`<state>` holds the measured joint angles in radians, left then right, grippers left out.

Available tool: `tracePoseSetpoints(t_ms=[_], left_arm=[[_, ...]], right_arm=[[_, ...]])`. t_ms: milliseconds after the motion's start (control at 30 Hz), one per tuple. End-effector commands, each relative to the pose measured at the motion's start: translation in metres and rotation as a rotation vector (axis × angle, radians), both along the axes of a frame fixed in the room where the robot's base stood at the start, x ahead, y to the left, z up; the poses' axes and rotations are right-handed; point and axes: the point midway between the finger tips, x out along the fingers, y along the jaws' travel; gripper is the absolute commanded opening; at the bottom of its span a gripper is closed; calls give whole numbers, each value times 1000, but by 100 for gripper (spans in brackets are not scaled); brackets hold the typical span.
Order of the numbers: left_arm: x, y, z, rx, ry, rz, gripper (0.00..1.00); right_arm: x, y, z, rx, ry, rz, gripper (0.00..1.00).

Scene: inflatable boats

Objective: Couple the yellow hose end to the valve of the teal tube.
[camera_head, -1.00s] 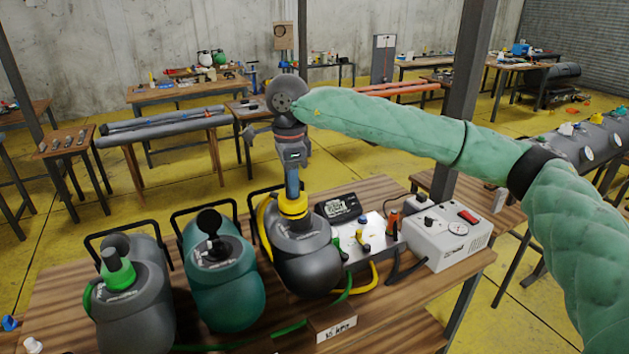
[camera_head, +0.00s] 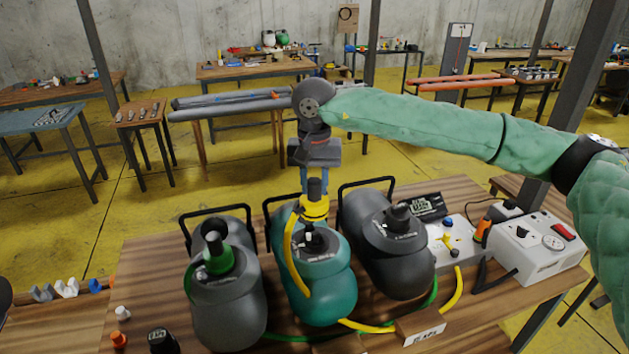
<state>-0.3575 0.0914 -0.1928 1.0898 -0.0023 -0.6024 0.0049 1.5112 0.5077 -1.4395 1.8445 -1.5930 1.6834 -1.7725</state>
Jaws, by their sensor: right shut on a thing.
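My right gripper (camera_head: 315,187) points straight down and is shut on the yellow hose end (camera_head: 314,210). It holds the hose end upright over the teal tube (camera_head: 327,292), the middle of three tubes on the wooden bench. The black valve (camera_head: 313,240) of the teal tube shows just under the yellow collar. I cannot tell whether the two touch. The yellow hose (camera_head: 292,262) hangs from the collar down over the left side of the teal tube. My left gripper is out of view.
A grey tube (camera_head: 228,305) with a green hose end (camera_head: 217,260) stands left. A dark grey tube (camera_head: 400,255) with a bare black valve stands right. Black handles rise behind the tubes. A white pump box (camera_head: 540,248) and a black display (camera_head: 424,207) stand further right.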

Motion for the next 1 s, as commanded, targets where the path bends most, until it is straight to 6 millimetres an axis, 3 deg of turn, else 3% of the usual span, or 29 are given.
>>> tracePoseSetpoints(t_ms=[333, 667, 1000], left_arm=[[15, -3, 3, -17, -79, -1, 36], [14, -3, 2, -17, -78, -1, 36], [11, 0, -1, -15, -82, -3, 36]], right_arm=[[0, 1, 0, 1, 1, 316, 5], [0, 1, -7, 1, 1, 352, 5], [-1, 0, -33, 0, 2, 350, 5]])
